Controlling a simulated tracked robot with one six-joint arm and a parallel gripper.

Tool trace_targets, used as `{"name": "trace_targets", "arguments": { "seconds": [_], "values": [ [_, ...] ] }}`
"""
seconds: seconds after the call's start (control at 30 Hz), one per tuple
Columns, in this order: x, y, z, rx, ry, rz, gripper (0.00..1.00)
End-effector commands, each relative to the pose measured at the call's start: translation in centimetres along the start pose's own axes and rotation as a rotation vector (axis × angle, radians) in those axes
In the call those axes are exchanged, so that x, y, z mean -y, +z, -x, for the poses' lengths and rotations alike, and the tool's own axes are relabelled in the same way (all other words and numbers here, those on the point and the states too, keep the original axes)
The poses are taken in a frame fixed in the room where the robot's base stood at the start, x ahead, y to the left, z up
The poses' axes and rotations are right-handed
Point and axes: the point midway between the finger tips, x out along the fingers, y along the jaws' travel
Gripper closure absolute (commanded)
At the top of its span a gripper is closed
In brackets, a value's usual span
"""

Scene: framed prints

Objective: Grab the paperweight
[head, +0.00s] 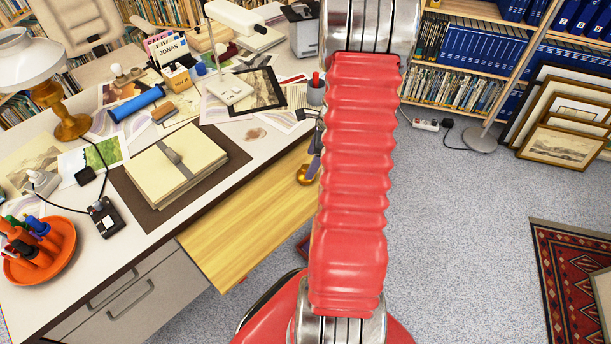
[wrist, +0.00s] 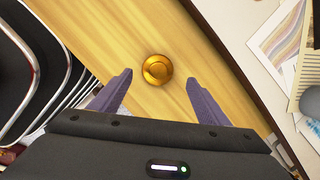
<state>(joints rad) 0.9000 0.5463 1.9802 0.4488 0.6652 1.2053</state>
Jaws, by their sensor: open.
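The paperweight, a round golden disc-like piece (wrist: 157,69), lies on a pale wooden surface in the wrist view. It appears between and just beyond the two purple fingertips of my gripper (wrist: 159,80). The fingers are spread apart, and a gap shows on both sides of the paperweight. In the head view the paperweight (head: 303,175) shows only partly, at the right end of the wooden pull-out board. My red arm hides much of my gripper there, with a purple finger showing right beside the paperweight.
The wooden board (head: 230,245) juts from the white desk (head: 75,275) and is otherwise clear. A folder stack (head: 175,165), an orange tray of tools (head: 42,255) and a lamp (head: 55,105) crowd the desk. Black curved chair-like bars (wrist: 35,70) lie left in the wrist view.

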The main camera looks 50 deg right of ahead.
Motion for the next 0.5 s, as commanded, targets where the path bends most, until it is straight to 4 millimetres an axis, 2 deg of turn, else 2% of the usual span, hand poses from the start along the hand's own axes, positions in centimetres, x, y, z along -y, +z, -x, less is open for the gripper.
{"name": "trace_targets", "arguments": {
  "seconds": [0.3, 0.5],
  "values": [
    [-0.6, 0.5, -3.9, 0.0, 0.003, 0.0, 0.3],
    [-0.5, 0.5, -4.8, 0.0, 0.001, 0.0, 0.3]
  ]
}}
